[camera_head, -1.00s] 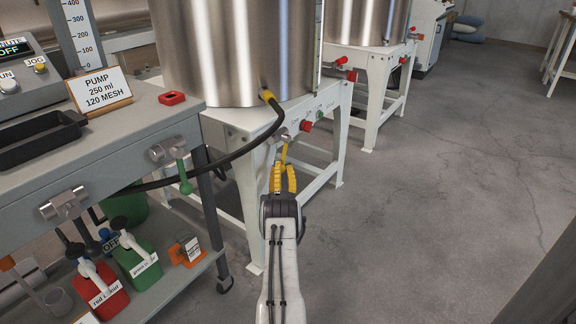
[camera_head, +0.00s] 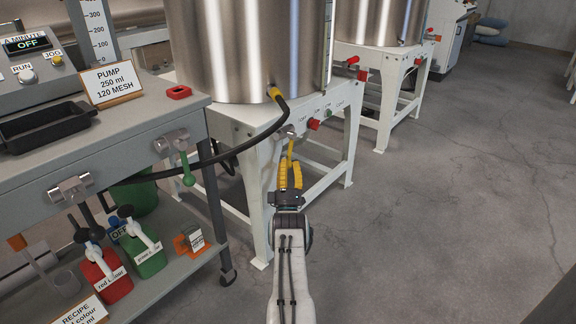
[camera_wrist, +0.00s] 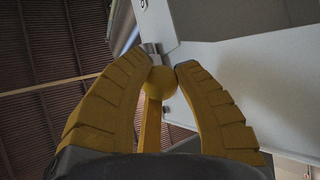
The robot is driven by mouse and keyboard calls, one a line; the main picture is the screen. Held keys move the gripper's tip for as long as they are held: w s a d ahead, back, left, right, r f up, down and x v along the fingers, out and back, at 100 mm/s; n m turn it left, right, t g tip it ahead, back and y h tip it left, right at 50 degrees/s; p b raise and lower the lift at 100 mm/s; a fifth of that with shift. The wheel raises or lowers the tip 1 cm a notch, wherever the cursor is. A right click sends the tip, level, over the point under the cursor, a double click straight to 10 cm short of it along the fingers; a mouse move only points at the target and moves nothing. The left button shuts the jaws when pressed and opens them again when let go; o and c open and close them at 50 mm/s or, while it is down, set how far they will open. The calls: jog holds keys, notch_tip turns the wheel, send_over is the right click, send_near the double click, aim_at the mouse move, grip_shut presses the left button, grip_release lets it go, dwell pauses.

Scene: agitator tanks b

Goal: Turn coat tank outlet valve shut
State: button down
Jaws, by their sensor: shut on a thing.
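A large steel tank (camera_head: 245,50) stands on a white frame (camera_head: 345,140). A metal valve body (camera_head: 289,131) sits on the frame's front, and a yellow lever (camera_head: 291,149) hangs down from it. My gripper (camera_head: 290,168) is around the lower part of this lever, its yellow fingers shut on it. In the wrist view, the lever's round knob (camera_wrist: 160,80) and bar show between the two fingers (camera_wrist: 158,88). The fingers hide part of the lever in the head view. I cannot read a tank name.
A black hose (camera_head: 240,154) runs from the tank's yellow fitting to the grey cart (camera_head: 150,119) at left. A red knob (camera_head: 314,124) is right of the valve. A second tank (camera_head: 380,20) stands behind. Floor at right is clear.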

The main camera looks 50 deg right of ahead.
jog(key=c, duration=1.3)
grip_release()
jog(key=shift+s+h, duration=0.2)
jog(key=shift+h, duration=0.1)
jog(key=o, duration=0.5)
jog(key=shift+w, duration=0.1)
jog(key=shift+c, duration=0.2)
jog(key=v, duration=0.7)
jog(key=shift+a, duration=0.2)
jog(key=shift+o, duration=0.3)
jog(key=shift+f, duration=0.1)
